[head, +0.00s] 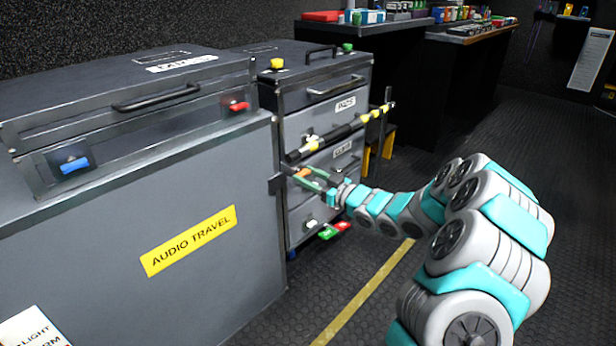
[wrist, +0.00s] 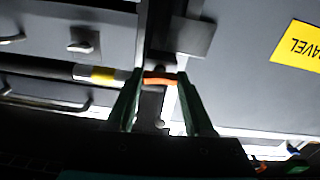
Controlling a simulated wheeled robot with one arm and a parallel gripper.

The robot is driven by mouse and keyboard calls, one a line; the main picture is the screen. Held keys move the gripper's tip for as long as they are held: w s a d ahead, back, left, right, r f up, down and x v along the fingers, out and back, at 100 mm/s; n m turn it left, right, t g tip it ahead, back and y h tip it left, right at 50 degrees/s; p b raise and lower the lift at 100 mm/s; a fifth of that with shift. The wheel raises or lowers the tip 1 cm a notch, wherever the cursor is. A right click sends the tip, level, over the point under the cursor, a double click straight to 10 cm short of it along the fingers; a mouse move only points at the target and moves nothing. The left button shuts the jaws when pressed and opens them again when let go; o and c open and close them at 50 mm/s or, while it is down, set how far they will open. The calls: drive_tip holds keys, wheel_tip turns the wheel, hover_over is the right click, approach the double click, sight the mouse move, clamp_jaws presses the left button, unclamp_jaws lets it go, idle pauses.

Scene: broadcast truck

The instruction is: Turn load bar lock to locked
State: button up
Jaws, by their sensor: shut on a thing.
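The load bar (head: 340,134), dark with yellow bands, runs across the front of the drawer cabinet; it also shows at the left in the wrist view (wrist: 60,70). The lock's orange handle (wrist: 160,81) sits near the bar's left end, beside the case corner. My gripper (head: 305,174) is at this spot, with its green fingers shut on the orange handle, one on each side in the wrist view (wrist: 159,78). The fingers and the small size hide much of the lock, and I cannot read its position.
A large grey case (head: 130,215) with a yellow AUDIO TRAVEL label (head: 188,240) stands close to the left of my gripper. The drawer cabinet (head: 315,75) has protruding handles. Green (head: 328,231) and red (head: 342,226) pieces show below. The floor at right is open.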

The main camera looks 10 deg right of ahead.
clamp_jaws()
drive_tip(key=shift+r, duration=0.1)
drive_tip(key=shift+r+m+p, duration=0.1)
drive_tip(key=shift+m+p, duration=0.3)
drive_tip(key=shift+p, duration=0.45)
drive_tip(key=shift+f, duration=0.2)
drive_tip(key=o, duration=1)
unclamp_jaws()
drive_tip(key=shift+o, duration=0.2)
drive_tip(key=v, duration=0.7)
drive_tip(key=shift+s+d, duration=0.2)
drive_tip(key=shift+s, duration=0.1)
